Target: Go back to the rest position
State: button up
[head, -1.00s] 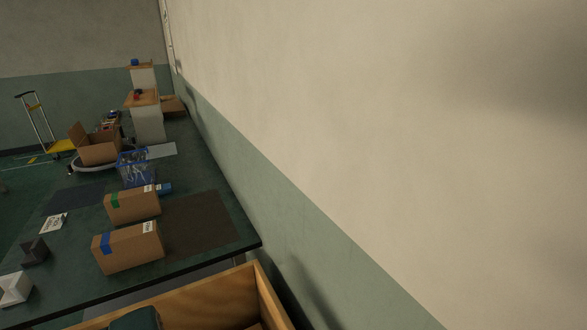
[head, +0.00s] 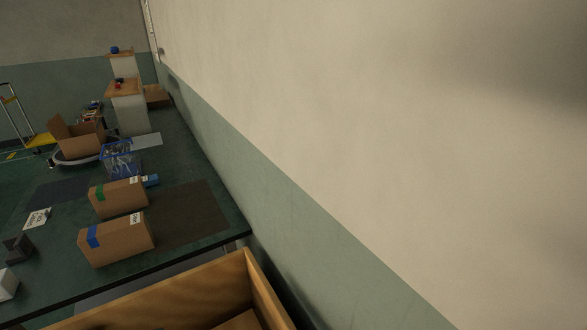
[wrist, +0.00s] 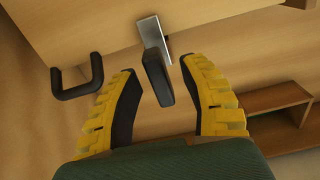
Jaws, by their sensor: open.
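My gripper (wrist: 160,68) shows in the wrist view, with yellow-backed, dark-padded fingers spread apart. A dark block-like piece with a flat metal plate (wrist: 151,28) shows between the fingertips, against light wood. I cannot tell how far it lies from the fingers or whether it touches them. My gripper is out of sight in the head view.
The wrist view shows a black handle (wrist: 78,84) on wood and a wooden shelf (wrist: 278,101). In the head view, a wooden box (head: 262,285) stands before a dark green table (head: 185,262) bearing cartons (head: 117,240) and a blue basket (head: 121,160). A wall rises at right.

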jog(key=shift+r+n, duration=0.3)
notch_tip(320, 180, up, 11)
notch_tip(320, 180, down, 12)
jog(key=shift+r, duration=0.1)
jog(key=shift+r+m, duration=0.1)
jog(key=shift+m, duration=0.7)
jog(key=m, duration=0.4)
jog(key=m+b, duration=0.1)
jog(key=m, duration=0.2)
jog(key=shift+m, duration=0.4)
jog(key=shift+r, duration=0.1)
